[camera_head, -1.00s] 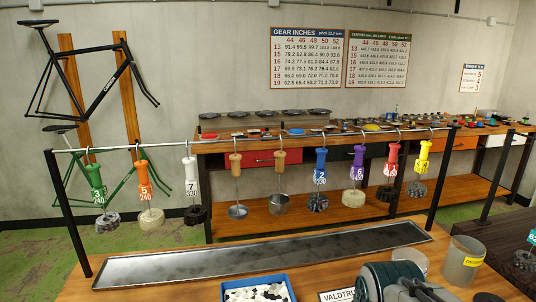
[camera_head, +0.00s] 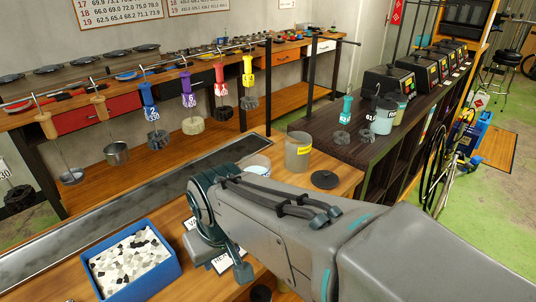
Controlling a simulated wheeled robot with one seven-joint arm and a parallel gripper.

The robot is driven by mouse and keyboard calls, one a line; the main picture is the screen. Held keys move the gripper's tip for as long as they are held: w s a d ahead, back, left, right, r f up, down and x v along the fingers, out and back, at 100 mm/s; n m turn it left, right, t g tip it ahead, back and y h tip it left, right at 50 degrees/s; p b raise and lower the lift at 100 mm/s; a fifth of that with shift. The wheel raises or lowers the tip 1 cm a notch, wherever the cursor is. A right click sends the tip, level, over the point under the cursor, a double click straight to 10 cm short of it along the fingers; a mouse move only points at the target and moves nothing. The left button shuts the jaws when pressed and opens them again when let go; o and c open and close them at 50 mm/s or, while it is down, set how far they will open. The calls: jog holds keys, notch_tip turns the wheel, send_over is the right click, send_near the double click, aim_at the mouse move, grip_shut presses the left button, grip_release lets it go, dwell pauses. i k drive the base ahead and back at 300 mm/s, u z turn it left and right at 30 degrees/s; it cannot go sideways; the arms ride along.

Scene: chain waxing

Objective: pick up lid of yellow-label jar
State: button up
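The yellow-label jar (camera_head: 298,152) is a clear, greyish jar standing upright near the back right of the wooden bench, with no lid visible on its top. A flat, round black lid (camera_head: 324,180) lies on the bench just in front of it and to the right, apart from the jar. My gripper (camera_head: 240,268) is partly seen at the arm's end, low and left of the jar and lid. It is well apart from the lid. The fingers are mostly hidden, so their opening is unclear.
A whitish cup (camera_head: 258,166) stands left of the jar. A blue tray (camera_head: 172,265) of black and white pieces sits front left, by a long metal trough (camera_head: 125,204). A dark counter (camera_head: 348,150) with several machines stands right.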

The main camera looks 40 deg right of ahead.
aim_at(323, 179)
jog(key=u, duration=0.05)
jog(key=k, duration=0.65)
jog(key=z, duration=1.2)
jog(key=i, duration=0.5)
jog(key=z, duration=1.5)
jog(key=i, duration=1.45)
jog(key=u, duration=0.3)
